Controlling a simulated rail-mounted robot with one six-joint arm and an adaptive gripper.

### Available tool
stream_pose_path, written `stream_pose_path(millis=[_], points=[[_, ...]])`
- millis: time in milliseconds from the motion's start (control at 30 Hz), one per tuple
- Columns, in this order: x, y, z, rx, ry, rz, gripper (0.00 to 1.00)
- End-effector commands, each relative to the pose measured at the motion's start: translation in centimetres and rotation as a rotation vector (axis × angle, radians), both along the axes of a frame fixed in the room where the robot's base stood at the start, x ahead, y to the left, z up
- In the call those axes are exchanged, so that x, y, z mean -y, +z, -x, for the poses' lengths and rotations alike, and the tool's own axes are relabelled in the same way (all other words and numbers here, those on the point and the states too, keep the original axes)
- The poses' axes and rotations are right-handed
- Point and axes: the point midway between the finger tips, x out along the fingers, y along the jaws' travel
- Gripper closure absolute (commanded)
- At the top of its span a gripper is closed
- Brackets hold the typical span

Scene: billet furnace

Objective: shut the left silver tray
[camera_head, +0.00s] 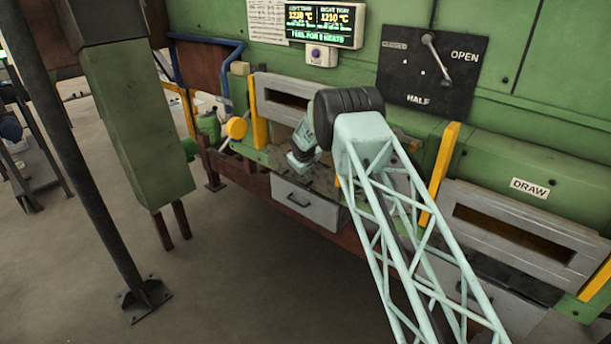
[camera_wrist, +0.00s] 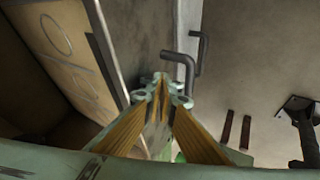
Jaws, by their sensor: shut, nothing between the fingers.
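The left silver tray (camera_head: 318,209) sits low under the left furnace opening, its grey front facing out with a dark bar handle (camera_head: 298,200). How far it stands out is hard to tell in the head view. My gripper (camera_head: 299,161) is just above and behind the top edge of that front, partly hidden by my arm. In the wrist view my gripper (camera_wrist: 162,84) is shut and empty, its tips close to a grey metal face and the dark handle (camera_wrist: 183,62). I cannot tell whether they touch.
A second silver tray (camera_head: 516,312) sits at the lower right, partly behind my arm. Yellow posts (camera_head: 259,112) flank the openings. A lever panel (camera_head: 432,72) and a temperature display (camera_head: 322,22) are above. A green column (camera_head: 136,125) stands left; the floor in front is clear.

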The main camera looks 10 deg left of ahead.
Motion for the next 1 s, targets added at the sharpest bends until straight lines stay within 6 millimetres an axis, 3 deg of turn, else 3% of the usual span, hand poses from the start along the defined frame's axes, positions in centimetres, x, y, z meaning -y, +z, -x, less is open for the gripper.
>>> stream_pose_path(millis=[867,1000], points=[[-1.4,-0.3,3.2,-0.003,-0.003,0.001,1.00],[-1.3,1.3,4.0,-0.001,-0.003,0.001,1.00]])
